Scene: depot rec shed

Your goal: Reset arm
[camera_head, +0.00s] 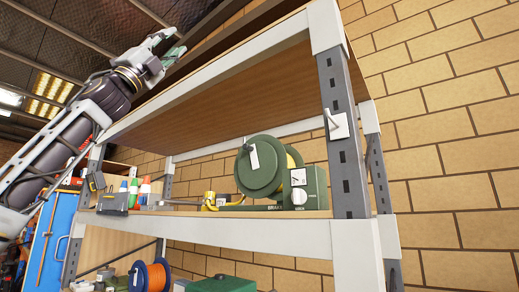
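My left arm comes in from the left and reaches up to the upper left of the head view. My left gripper (176,42) is raised in front of the top of the metal shelving, near its upper edge. Its two fingers look spread apart, with nothing seen between them. My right arm and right gripper are not in view.
A grey shelving rack (352,190) with wooden boards fills the middle. A green reel (257,170), a green box (308,188) and several bottles stand on its middle shelf. An orange reel (155,277) sits lower. A blue cabinet (55,235) stands left. A brick wall (450,130) is behind.

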